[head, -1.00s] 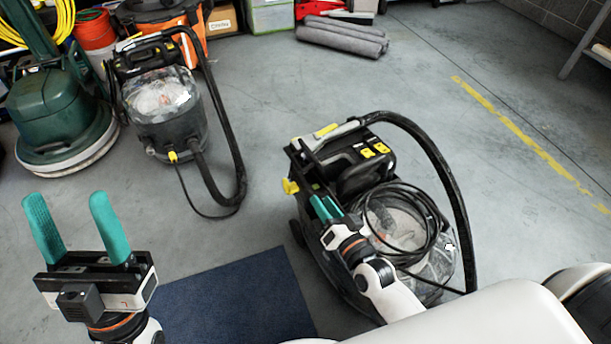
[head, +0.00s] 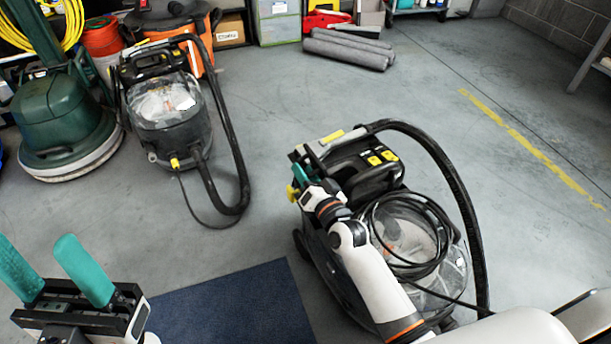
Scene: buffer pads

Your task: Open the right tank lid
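The right machine (head: 385,245) is a black carpet cleaner with a clear tank (head: 450,272). Its black top part (head: 365,165) carries two yellow catches and looks closed down. A coiled black cable (head: 375,225) lies over the clear tank. My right gripper (head: 301,176) is at the left end of the machine's top, close to a yellow part (head: 292,193). Its teal fingers are small and partly hidden, so I cannot tell their gap or whether they touch. My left gripper (head: 36,250) is open and empty at the lower left, away from the machine.
A similar cleaner (head: 170,120) stands at the left, beside a green floor machine (head: 65,125). A black hose (head: 450,170) arches over the right machine. A dark blue mat (head: 235,305) lies on the floor. Grey rolls (head: 348,50) lie at the back. The floor at right is clear.

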